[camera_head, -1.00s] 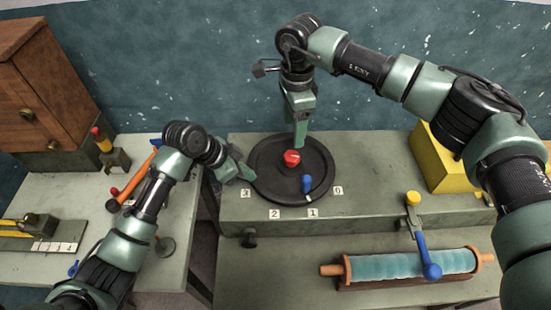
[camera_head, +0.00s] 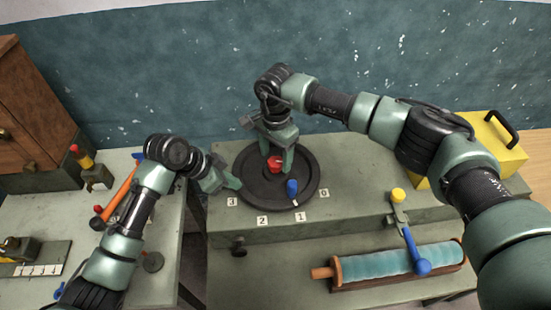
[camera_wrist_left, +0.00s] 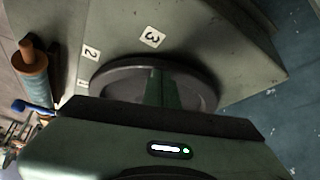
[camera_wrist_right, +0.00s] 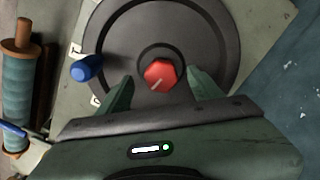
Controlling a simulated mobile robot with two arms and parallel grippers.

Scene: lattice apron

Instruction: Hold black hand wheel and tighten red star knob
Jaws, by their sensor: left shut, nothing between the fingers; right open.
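The black hand wheel (camera_head: 301,164) lies flat on the grey-green bench, with a blue handle (camera_head: 292,188) on its front rim. The red star knob (camera_head: 275,164) sits at its centre and also shows in the right wrist view (camera_wrist_right: 161,74). My left gripper (camera_head: 236,184) is shut and empty at the wheel's left rim; whether it touches the rim I cannot tell. In the left wrist view its fingers (camera_wrist_left: 164,88) reach over the wheel. My right gripper (camera_head: 277,158) is open and points down over the knob, its fingers (camera_wrist_right: 158,86) on either side of it.
Number tags (camera_head: 262,220) stand along the wheel's front. A blue roller (camera_head: 385,263) with a blue-tipped lever (camera_head: 411,246) lies at the front right. A yellow box (camera_head: 497,140) is at the back right. A side bench at left holds an orange-handled tool (camera_head: 117,198) and a wooden cabinet (camera_head: 35,95).

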